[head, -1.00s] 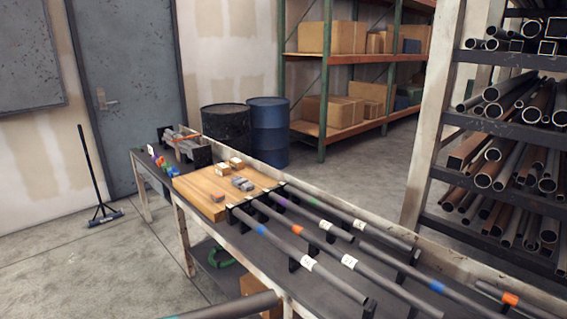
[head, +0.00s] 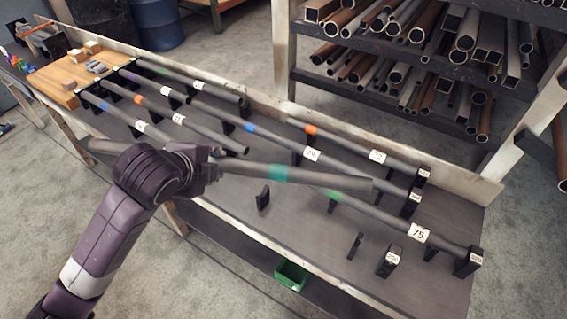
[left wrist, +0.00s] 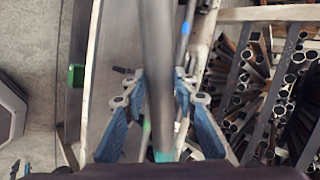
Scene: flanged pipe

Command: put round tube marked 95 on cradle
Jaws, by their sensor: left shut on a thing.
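My left gripper (head: 212,165) is shut on a long grey round tube (head: 325,179) with a teal band. The tube is held above the bench, nearly level across the picture; no number on it is readable. The left wrist view shows the tube (left wrist: 157,60) running between the fingers (left wrist: 158,105), with teal near the palm. Black cradle supports stand empty at the bench's front: one (head: 262,197) below the tube, one (head: 355,245) to the right, and one with a white label (head: 388,262) that I cannot read surely. My right gripper is not in view.
A tube marked 75 (head: 419,233) rests on supports beyond the empty ones. Other banded tubes (head: 250,128) lie on cradles behind. A wooden board (head: 60,80) is at the far left, a green bin (head: 291,275) below the bench. A pipe rack (head: 400,85) stands behind.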

